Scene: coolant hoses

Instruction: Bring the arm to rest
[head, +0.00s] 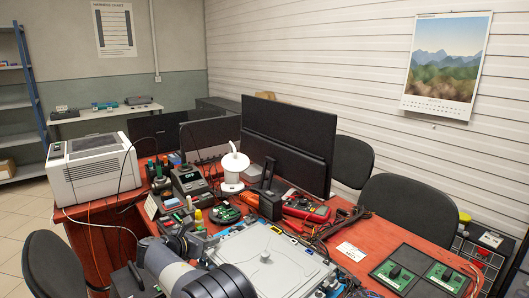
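In the head view, grey and black links of my own arm show at the bottom, left of the middle, low in front of the red-brown table (372,232). I make out no gripper fingers, so I cannot tell what the gripper holds. Right beside the arm lies a light grey flat unit (268,262) with a raised plate and a dark knob on it. The arm hides part of its left side. Whether the arm touches the unit cannot be told.
A black monitor (288,140) stands at the back. A white printer-like box (93,165) is at left. A soldering station (188,181), a red multimeter (306,208), a green board (225,213) and a dark panel with green boards (418,272) crowd the table. Chairs (410,205) stand around it.

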